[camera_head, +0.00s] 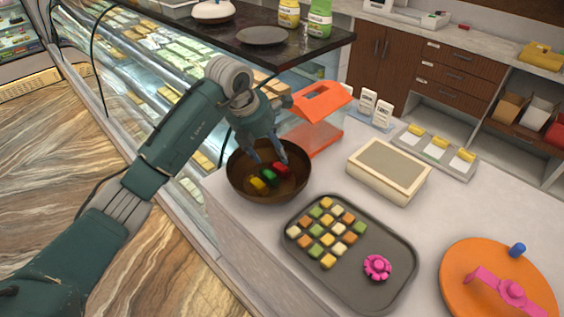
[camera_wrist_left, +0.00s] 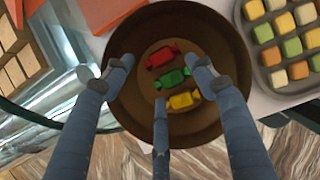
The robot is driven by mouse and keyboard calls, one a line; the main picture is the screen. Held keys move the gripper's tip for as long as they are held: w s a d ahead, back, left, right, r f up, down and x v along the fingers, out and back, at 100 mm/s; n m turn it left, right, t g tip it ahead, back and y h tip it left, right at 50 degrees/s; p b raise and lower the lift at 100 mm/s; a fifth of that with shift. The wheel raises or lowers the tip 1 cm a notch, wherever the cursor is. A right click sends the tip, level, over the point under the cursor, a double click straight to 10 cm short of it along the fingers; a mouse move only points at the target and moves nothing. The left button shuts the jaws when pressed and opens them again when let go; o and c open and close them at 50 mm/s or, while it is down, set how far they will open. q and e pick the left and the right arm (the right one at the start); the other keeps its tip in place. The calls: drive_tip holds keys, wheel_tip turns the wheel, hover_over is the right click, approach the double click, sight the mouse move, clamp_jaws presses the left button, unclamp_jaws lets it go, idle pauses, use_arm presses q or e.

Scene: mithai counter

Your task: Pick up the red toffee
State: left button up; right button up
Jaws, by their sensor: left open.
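The red toffee (camera_head: 281,168) lies in a round brown bowl (camera_head: 236,189) on the counter, beside a green toffee (camera_head: 269,175) and a yellow toffee (camera_head: 257,185). In the left wrist view the red toffee (camera_wrist_left: 161,57) is farthest from the palm side, then the green toffee (camera_wrist_left: 172,78), then the yellow toffee (camera_wrist_left: 183,100). My left gripper (camera_head: 267,160) is open and empty, pointing down over the bowl. Its fingers (camera_wrist_left: 160,85) spread around the toffees in the wrist view, not closed on any. My right gripper is not in view.
A grey tray (camera_head: 375,295) with several sweet cubes and a pink flower piece (camera_head: 377,267) is right of the bowl. An orange scoop-like stand (camera_head: 318,130) is close behind the bowl. A cream box (camera_head: 390,170) and an orange disc (camera_head: 480,262) stand farther right.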

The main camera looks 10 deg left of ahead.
sight(280, 166)
use_arm(q)
drive_tip(key=shift+d+f+p, duration=0.2)
drive_tip(key=shift+f, duration=0.4)
drive_tip(key=shift+d+f+p, duration=0.15)
drive_tip(key=shift+d+f, duration=0.05)
drive_tip(key=shift+f, duration=0.4)
drive_tip(key=p+x, duration=0.2)
drive_tip(key=x, duration=0.2)
drive_tip(key=shift+w+f+p, duration=0.15)
drive_tip(key=shift+w+p, duration=0.05)
drive_tip(key=shift+p, duration=0.2)
drive_tip(key=shift+f, duration=0.35)
drive_tip(key=shift+w+d+f, duration=0.1)
drive_tip(key=shift+w+f, duration=0.3)
drive_tip(key=shift+w, duration=0.05)
drive_tip(key=shift+s, duration=0.1)
drive_tip(key=c, duration=0.8)
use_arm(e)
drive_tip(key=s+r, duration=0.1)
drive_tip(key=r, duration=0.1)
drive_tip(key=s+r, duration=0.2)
